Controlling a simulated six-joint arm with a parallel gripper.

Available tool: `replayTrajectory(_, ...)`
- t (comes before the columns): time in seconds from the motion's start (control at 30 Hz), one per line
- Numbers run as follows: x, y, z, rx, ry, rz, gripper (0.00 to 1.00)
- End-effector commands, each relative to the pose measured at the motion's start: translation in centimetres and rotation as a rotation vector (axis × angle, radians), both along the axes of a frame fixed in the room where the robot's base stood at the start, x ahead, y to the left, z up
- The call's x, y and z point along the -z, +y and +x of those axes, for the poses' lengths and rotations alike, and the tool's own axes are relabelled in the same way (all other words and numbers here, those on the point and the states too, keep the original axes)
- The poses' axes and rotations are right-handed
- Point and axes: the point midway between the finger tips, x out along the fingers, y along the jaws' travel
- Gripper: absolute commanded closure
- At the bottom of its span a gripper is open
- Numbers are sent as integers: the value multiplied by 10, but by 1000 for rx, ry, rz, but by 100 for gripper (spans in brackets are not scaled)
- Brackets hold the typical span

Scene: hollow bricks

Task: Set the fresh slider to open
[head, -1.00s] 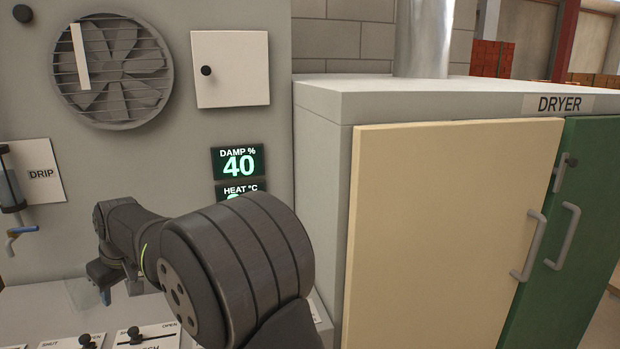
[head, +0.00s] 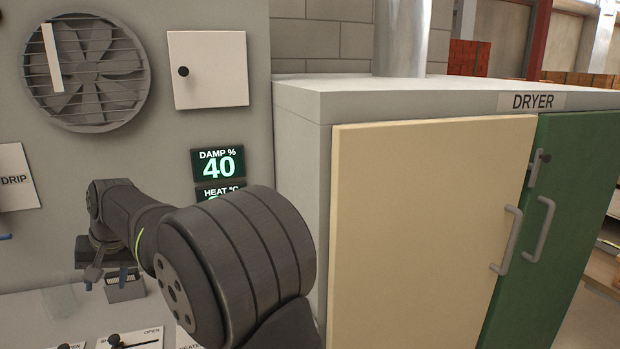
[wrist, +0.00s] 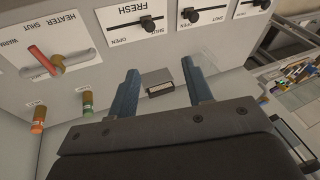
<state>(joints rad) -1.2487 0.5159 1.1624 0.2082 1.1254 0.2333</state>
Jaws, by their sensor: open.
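The fresh slider is a dark knob (wrist: 147,23) on a white plate (wrist: 115,17) marked FRESH at the top of the wrist view. Its lettering is upside down there, with SHUT on the right and OPEN on the left. The knob sits nearer the SHUT end. In the head view what looks like the same knob (head: 115,340) is at the bottom edge, partly cut off. My gripper (wrist: 160,66) is open and empty, its two blue-grey fingers apart, short of the plate. In the head view my gripper (head: 94,277) is small, left of my arm.
A red heater lever (wrist: 45,60) is left of the fresh plate. Another slider (wrist: 190,14) is right of it. A small dark block with a pale face (wrist: 160,88) shows between my fingers. Orange (wrist: 38,118) and green-capped (wrist: 87,101) pegs are at lower left. The dryer (head: 430,200) stands at right.

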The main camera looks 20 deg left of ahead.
Motion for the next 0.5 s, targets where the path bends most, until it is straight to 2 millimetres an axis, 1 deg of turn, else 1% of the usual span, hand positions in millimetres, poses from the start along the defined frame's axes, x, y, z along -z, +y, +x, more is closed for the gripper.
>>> replayTrajectory(0.13,0,0,0,-1,0,0,54)
replayTrajectory(0.17,0,0,0,-1,0,0,56)
replayTrajectory(0.3,0,0,0,-1,0,0,83)
replayTrajectory(0.4,0,0,0,-2,-1,0,100)
replayTrajectory(0.5,0,0,0,-3,-1,0,100)
